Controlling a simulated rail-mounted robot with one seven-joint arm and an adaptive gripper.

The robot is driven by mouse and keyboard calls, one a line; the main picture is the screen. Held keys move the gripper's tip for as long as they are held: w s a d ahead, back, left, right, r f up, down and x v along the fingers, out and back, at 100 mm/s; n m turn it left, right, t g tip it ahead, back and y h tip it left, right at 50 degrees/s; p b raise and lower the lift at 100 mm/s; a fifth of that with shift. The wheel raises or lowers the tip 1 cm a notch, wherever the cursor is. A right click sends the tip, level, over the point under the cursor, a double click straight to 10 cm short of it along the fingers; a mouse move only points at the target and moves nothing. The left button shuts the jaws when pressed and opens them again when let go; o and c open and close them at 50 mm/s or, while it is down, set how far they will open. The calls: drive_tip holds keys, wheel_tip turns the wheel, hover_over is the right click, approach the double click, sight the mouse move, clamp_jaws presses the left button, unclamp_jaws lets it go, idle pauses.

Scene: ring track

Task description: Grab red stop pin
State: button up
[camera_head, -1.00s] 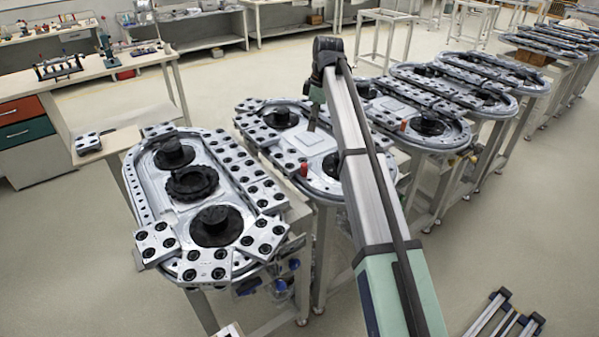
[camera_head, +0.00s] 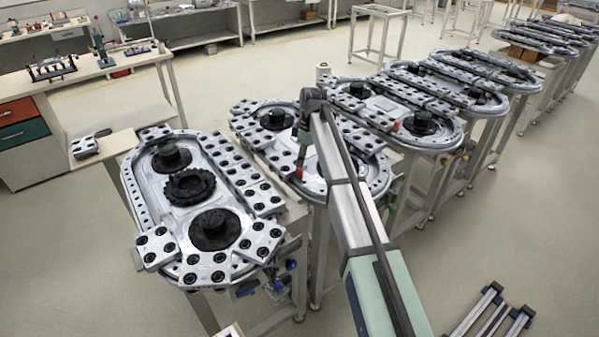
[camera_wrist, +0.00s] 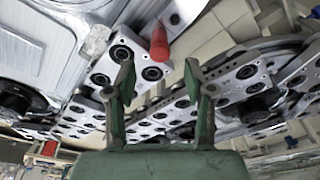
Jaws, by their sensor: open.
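The red stop pin (camera_wrist: 159,43) shows in the wrist view as a red cylinder at the top middle. It lies ahead of and between the fingers of my gripper (camera_wrist: 159,75), which is open and empty. The fingertips are apart from the pin in the picture, one on each side. My arm hides part of that track.
The nearest ring track (camera_head: 135,185) with black hubs and metal carriers stands to the left. A similar track (camera_head: 445,140) behind carries another red pin (camera_head: 396,126). A workbench (camera_head: 140,58) is at far left. Open floor (camera_head: 520,215) lies to the right.

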sight(299, 175)
drive_tip(key=shift+a+f+p, duration=0.2)
drive_tip(key=shift+f+p, duration=0.25)
drive_tip(key=shift+f, duration=0.6)
drive_tip(key=shift+a+f+p, duration=0.15)
drive_tip(key=shift+f+p, duration=0.3)
drive_tip(key=shift+f, duration=0.6)
clamp_jaws()
drive_tip(key=shift+r, duration=0.2)
